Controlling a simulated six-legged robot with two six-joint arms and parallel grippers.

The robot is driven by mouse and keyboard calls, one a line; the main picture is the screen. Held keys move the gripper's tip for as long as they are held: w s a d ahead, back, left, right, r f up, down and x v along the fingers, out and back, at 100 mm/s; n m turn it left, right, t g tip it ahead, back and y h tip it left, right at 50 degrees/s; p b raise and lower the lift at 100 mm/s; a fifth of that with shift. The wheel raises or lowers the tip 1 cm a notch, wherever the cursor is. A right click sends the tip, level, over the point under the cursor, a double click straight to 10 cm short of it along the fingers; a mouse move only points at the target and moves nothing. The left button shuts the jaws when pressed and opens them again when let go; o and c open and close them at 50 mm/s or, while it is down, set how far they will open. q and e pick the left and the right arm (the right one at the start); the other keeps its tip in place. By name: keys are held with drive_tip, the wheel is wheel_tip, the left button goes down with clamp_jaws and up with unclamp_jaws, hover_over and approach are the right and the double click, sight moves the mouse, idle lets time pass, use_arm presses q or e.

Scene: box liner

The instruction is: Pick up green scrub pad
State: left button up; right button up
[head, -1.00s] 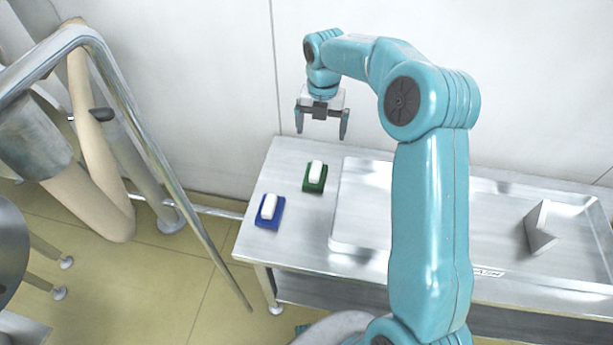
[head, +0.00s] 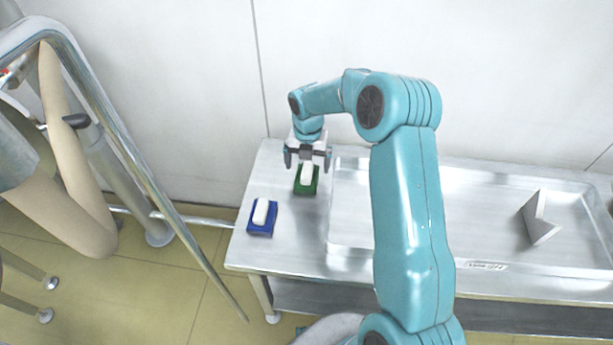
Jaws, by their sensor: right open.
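The green scrub pad (head: 306,187) lies on the left part of the steel table (head: 290,243), with a white block-shaped grip on top. My right gripper (head: 307,166) is open, with its fingers to either side of the white grip in the picture. The far end of the pad is partly hidden by the gripper. I cannot tell whether the fingers touch it. My left gripper is not in view.
A blue pad (head: 262,217) with a white grip lies nearer, to the left. A shallow steel tray (head: 345,238) takes up the right of the table, with a grey wedge-shaped piece (head: 540,220) in it. A metal rail (head: 150,170) stands left. A white wall is behind.

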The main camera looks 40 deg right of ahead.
sight(307, 170)
wheel_tip(307, 170, down, 5)
drive_tip(key=shift+w+r, duration=0.1)
drive_tip(key=c, duration=1.1)
drive_tip(key=shift+c, duration=0.2)
wheel_tip(307, 170, up, 20)
drive_tip(key=shift+p, duration=0.45)
